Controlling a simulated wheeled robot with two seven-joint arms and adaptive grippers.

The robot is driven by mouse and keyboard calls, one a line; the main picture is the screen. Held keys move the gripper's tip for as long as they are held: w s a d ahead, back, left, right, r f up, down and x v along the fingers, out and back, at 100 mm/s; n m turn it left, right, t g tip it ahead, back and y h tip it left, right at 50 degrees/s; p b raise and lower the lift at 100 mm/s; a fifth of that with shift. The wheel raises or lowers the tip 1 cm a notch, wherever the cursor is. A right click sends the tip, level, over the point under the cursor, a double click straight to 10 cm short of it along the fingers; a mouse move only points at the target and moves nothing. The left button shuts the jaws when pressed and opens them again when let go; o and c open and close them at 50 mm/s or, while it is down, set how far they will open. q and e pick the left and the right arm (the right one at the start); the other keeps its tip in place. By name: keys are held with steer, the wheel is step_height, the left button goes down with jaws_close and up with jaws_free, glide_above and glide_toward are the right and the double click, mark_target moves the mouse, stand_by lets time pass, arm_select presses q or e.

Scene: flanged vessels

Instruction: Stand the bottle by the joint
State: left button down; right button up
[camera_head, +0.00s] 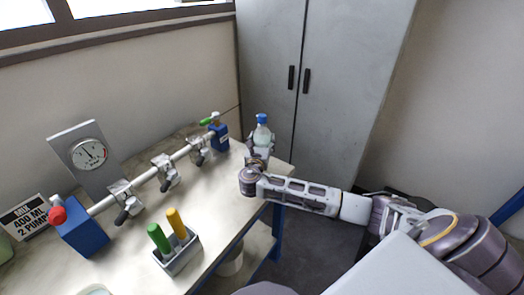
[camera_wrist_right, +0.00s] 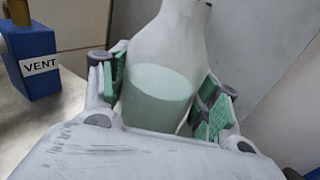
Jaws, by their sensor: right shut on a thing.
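A clear squeeze bottle (camera_head: 262,135) with a blue cap and pale green liquid is near the far right corner of the table, about upright. My right gripper (camera_head: 258,153) is shut on it; in the right wrist view the bottle (camera_wrist_right: 160,85) sits between the green-padded fingers (camera_wrist_right: 160,95). Its base is hidden, so I cannot tell whether it touches the table. A pale pipe (camera_head: 146,178) runs left of it, with several clamped joints (camera_head: 165,172) with black handles. The far end is a blue block (camera_head: 219,137), labelled VENT in the wrist view (camera_wrist_right: 32,62). My left gripper is out of view.
A pressure gauge (camera_head: 89,153) stands behind the pipe. A blue block with a red knob (camera_head: 81,238) and a sign (camera_head: 24,216) are at the left. A grey holder (camera_head: 178,256) with green and yellow handles stands in front. Bare table (camera_head: 215,190) lies between.

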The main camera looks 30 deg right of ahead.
steer(key=shift+f, duration=0.25)
step_height(320, 180, down, 2)
steer(key=shift+f+p, duration=0.4)
steer(key=shift+f, duration=0.55)
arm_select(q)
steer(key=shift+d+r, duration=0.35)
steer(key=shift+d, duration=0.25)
arm_select(e)
steer(key=shift+f, duration=0.15)
steer(key=o, duration=1.3)
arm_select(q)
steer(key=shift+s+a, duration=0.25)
